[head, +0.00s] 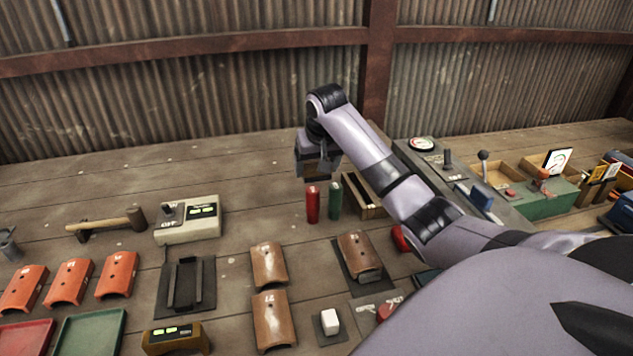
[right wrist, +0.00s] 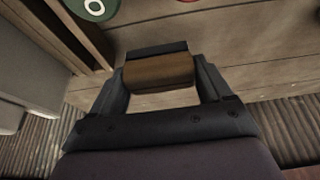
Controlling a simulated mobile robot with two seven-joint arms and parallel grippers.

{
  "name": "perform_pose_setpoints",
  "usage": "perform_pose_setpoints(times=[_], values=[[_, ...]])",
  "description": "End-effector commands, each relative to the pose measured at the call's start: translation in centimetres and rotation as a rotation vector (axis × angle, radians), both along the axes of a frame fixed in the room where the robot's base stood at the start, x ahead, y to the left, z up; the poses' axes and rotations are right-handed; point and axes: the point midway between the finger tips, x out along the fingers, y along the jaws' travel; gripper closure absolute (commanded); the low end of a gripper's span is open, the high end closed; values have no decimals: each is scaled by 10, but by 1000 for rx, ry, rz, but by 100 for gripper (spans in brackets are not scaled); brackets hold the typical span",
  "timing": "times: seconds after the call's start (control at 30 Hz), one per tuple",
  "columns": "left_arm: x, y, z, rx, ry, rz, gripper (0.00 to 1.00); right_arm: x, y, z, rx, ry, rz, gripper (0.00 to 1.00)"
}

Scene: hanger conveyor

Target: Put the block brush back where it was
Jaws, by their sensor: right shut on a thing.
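My right gripper (head: 317,166) is shut on the block brush (right wrist: 159,71), a small brown wooden block with a dark strip along its far side. In the right wrist view the brush lies across between the two fingers. In the head view the gripper hangs over the table, just behind and above a red cylinder (head: 313,205) and a green cylinder (head: 335,200); the brush is small and hard to make out there. I cannot tell its exact height above the table. My left gripper is not in view.
A wooden box with slots (head: 362,197) stands right of the cylinders. A mallet (head: 110,222) and a beige device (head: 188,221) lie left. Curved tiles (head: 268,264), a dark cradle (head: 184,284) and a white block (head: 329,321) are nearer. The table behind the mallet is clear.

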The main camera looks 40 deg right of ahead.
Motion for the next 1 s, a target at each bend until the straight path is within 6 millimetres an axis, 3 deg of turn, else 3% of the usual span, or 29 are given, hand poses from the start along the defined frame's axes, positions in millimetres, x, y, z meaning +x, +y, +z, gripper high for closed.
perform_pose_setpoints(times=[0.4,0.83,0.87,0.9,1.0], values=[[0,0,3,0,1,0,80,0,0,-47,0,1,0,46],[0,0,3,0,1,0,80,0,0,-54,0,1,0,46],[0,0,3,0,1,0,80,0,0,-53,0,1,0,12],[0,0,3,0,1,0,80,0,0,-53,0,0,0,0],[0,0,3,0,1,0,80,0,0,-53,0,1,0,0]])
